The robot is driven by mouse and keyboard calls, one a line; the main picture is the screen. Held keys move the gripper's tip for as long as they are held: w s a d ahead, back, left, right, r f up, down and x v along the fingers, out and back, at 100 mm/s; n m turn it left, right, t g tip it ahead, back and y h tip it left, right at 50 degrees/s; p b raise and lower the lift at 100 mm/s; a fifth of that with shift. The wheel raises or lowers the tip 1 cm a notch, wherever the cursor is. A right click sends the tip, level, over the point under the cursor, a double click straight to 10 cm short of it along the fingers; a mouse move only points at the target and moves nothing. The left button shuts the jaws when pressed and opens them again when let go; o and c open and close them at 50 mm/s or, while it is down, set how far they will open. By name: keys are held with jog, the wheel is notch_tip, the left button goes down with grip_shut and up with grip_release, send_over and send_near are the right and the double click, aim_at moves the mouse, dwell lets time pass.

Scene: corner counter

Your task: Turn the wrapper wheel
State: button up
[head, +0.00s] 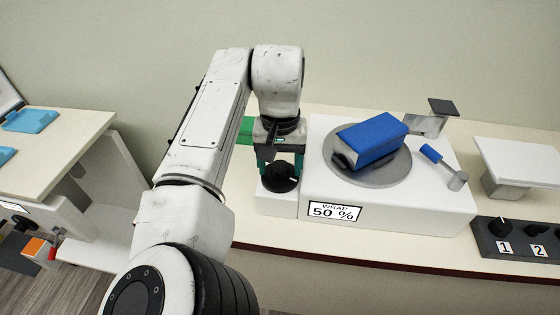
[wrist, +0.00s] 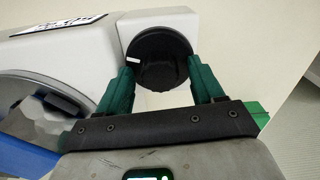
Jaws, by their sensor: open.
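A round black knob (head: 280,178) sits on a small white block at the left end of the white wrapper machine (head: 418,205). In the wrist view the knob (wrist: 160,50) has a raised grip and a white mark on its left side. My gripper (head: 279,168) is over the knob, with its green fingers apart. In the wrist view the open fingers (wrist: 160,74) stand on either side of the knob; I cannot tell whether they touch it. The machine's grey round turntable (head: 390,177) carries a blue block (head: 372,133). A sign (head: 335,212) reads "WRAP 50 %".
A blue-handled crank (head: 432,154) and a grey bracket (head: 428,124) are at the machine's right. A dark panel with numbered knobs (head: 515,240) is farther right. A green object (head: 246,129) is partly hidden behind my arm. A side table (head: 62,150) stands at left.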

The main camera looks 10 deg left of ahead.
jog(key=c, duration=1.1)
jog(key=shift+o, duration=0.2)
jog(key=shift+r, duration=0.1)
jog(key=m+p, duration=0.2)
jog(key=m, duration=0.1)
jog(key=shift+r, duration=0.1)
jog(key=m+p, duration=0.2)
jog(key=m, duration=0.2)
jog(key=m+p, duration=0.1)
jog(key=m, duration=0.3)
jog(key=shift+p, duration=0.3)
jog(key=shift+m+p, duration=0.35)
jog(key=shift+m, duration=1.75)
